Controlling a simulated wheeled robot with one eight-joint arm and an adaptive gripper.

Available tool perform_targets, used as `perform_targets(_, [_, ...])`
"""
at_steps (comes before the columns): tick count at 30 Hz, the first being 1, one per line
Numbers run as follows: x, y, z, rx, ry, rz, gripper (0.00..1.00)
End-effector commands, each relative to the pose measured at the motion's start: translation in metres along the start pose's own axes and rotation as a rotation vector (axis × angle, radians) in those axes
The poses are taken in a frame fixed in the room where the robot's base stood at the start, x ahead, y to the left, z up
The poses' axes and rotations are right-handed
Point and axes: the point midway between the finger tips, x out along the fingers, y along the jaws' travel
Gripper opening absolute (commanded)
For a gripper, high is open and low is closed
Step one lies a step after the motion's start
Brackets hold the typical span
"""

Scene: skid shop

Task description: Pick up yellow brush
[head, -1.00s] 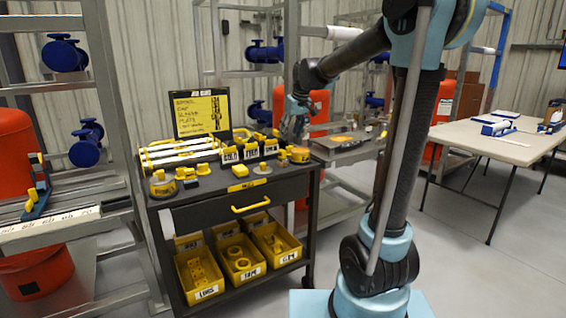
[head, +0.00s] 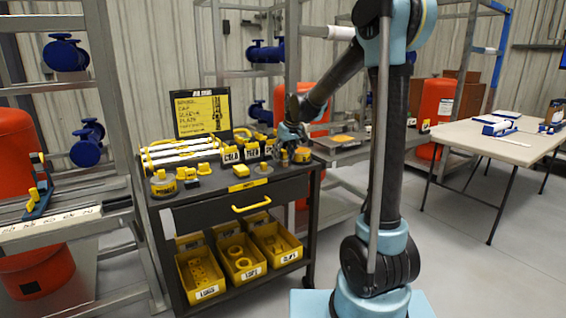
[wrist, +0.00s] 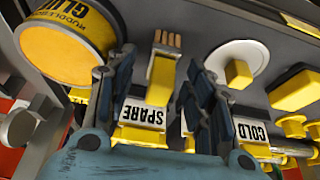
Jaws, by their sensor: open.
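The yellow brush (wrist: 162,78) shows in the wrist view, with its tan bristles pointing to the top of the picture. Its lower end is by a yellow holder labelled SPARE (wrist: 141,115). My gripper (wrist: 158,80) is open, with one blue finger to each side of the brush handle; I cannot tell whether they touch it. In the head view my gripper (head: 284,143) is low over the right end of the black cart (head: 185,218), and I cannot make out the brush there.
A round yellow glue tin (wrist: 65,48) is close to my left finger in the wrist view. A white disc with a yellow block (wrist: 238,72) is to the right. The cart top holds several other yellow items. Yellow bins (head: 238,282) sit on its lower shelf.

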Motion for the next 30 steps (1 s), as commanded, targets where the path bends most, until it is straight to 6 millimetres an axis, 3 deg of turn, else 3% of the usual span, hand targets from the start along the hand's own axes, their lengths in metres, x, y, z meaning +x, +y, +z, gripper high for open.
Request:
perform_targets(10, [0.0062, 0.0001, 0.0, 0.0, 0.0, 0.0, 0.48])
perform_targets(15, [0.006, 0.0002, 0.0, 0.001, 0.0, 0.0, 0.1])
perform_targets(17, [0.006, 0.0002, 0.0001, 0.001, 0.0, 0.0, 0.0])
perform_targets(30, [-0.0022, 0.0004, -0.003, 0.001, 0.0, 0.0, 0.0])
